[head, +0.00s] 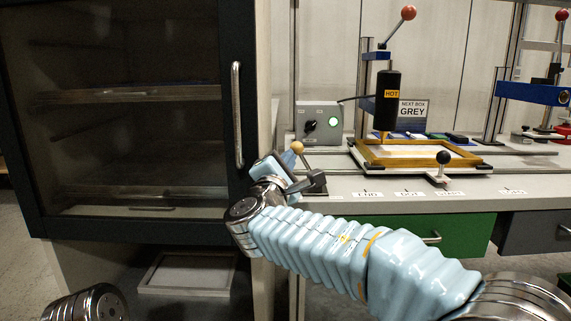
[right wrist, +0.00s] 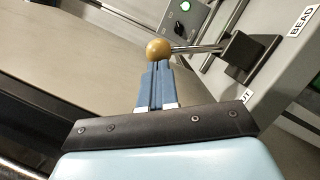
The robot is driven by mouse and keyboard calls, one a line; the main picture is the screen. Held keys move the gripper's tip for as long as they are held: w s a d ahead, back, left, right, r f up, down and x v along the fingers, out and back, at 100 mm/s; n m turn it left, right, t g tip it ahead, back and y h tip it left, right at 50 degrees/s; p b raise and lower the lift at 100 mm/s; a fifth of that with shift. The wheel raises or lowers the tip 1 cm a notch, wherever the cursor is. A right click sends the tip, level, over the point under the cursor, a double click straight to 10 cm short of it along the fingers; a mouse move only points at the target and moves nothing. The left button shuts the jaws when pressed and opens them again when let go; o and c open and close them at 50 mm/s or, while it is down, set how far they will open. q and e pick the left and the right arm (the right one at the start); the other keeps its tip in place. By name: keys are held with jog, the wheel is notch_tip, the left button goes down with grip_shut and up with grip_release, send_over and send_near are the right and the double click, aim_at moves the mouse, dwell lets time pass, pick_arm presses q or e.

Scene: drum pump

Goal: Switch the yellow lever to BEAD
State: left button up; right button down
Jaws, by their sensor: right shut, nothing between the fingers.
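The lever has a yellow-tan ball knob (head: 297,147) on a metal rod, which leans up and left from a dark block at the bench's left front. The knob also shows in the right wrist view (right wrist: 158,49), with the rod running right to the block (right wrist: 248,52). A BEAD label (right wrist: 303,20) is beyond the block; a second label (right wrist: 246,96), partly hidden, ends in what looks like "UT". My right gripper (head: 288,160) is shut and empty. Its blue fingertips (right wrist: 155,68) are right at the knob; I cannot tell whether they touch. My left gripper is out of view.
A grey control box (head: 320,122) with a lit green lamp stands behind the lever. A black HOT tool (head: 388,98) stands over a wooden frame (head: 375,160). A black-knobbed lever (head: 443,158) is further right. A dark glass-fronted cabinet (head: 228,60) closes off the left.

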jog(key=shift+d+r+m, duration=0.2)
jog(key=shift+d+m, duration=0.05)
jog(key=shift+m, duration=0.25)
jog(key=shift+d+r+m+g+b, duration=0.25)
jog(key=shift+d+m+b, duration=0.1)
jog(key=shift+m+b, duration=0.2)
jog(key=shift+d+r+m+g+b, duration=0.15)
jog(key=shift+d+m+g+b, duration=0.15)
jog(key=shift+m+b, duration=0.25)
jog(key=d+r+m+g+b, duration=0.1)
jog(key=d+m+g+b, duration=0.1)
jog(key=d+m+b, duration=0.2)
jog(key=shift+d+r+m, duration=0.2)
jog(key=shift+d+m, duration=1.05)
jog(key=shift+m, duration=1.05)
